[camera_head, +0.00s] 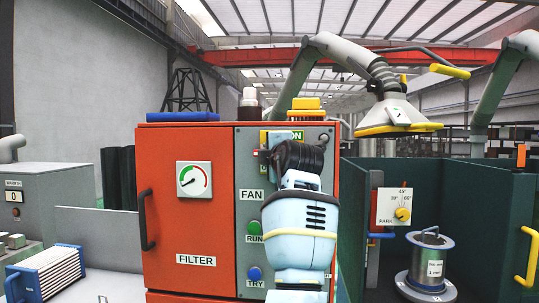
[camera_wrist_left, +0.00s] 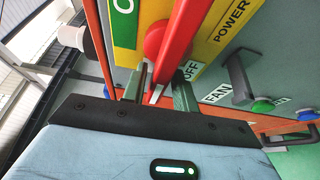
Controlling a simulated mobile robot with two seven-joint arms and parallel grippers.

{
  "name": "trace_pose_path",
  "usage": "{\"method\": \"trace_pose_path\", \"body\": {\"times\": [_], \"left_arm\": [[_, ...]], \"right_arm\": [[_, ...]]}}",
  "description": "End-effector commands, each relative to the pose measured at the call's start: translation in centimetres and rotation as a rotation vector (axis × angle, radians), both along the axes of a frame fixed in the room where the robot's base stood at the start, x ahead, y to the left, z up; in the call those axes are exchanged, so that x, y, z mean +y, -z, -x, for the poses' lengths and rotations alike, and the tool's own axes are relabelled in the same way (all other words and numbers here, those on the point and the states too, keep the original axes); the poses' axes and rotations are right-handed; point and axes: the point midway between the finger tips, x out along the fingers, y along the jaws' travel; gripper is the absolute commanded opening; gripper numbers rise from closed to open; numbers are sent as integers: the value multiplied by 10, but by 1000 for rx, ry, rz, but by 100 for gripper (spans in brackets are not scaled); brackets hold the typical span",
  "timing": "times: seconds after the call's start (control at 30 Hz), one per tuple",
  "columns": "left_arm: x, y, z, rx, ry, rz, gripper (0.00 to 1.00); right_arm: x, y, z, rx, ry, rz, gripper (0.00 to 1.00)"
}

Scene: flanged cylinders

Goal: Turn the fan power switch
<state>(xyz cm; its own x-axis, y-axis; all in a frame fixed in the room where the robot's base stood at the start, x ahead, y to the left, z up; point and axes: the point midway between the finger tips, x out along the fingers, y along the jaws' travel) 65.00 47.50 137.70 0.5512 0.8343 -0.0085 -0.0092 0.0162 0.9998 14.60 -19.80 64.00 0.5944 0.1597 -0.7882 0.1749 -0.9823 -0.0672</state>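The fan power switch has a red handle (camera_wrist_left: 178,45) on a yellow plate (camera_wrist_left: 218,32) marked POWER, with a green label and a white OFF label (camera_wrist_left: 191,69). My left gripper (camera_wrist_left: 158,92) is at the switch, one finger on each side of the handle. The fingers stand apart, with a gap beside the handle; firm contact cannot be told. In the head view my left gripper (camera_head: 298,157) is in front of the orange cabinet's grey panel (camera_head: 248,215) and hides most of the switch. The green ON label (camera_head: 297,135) shows above it. My right gripper is out of view.
The orange cabinet (camera_head: 190,245) has a black door handle (camera_head: 147,220) and a gauge (camera_head: 194,180). Green RUN (camera_head: 254,227) and blue TRY (camera_head: 254,273) buttons sit below the FAN label. A dark green booth (camera_head: 460,200) with a dial (camera_head: 403,213) and a spool (camera_head: 430,262) stands at right.

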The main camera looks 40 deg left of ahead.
Motion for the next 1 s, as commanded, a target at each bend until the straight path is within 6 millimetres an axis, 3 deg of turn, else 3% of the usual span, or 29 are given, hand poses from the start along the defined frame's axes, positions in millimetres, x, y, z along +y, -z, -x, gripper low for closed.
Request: {"method": "trace_pose_path", "body": {"times": [0.37, 0.8, 1.0], "left_arm": [[-2, 0, 1, 0, 0, -4, 36], [-53, 1, 33, 1, 2, -2, 36], [-64, 0, 42, 2, 1, -2, 36]], "right_arm": [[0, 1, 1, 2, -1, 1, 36], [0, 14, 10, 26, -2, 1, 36], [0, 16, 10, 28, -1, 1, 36]]}}
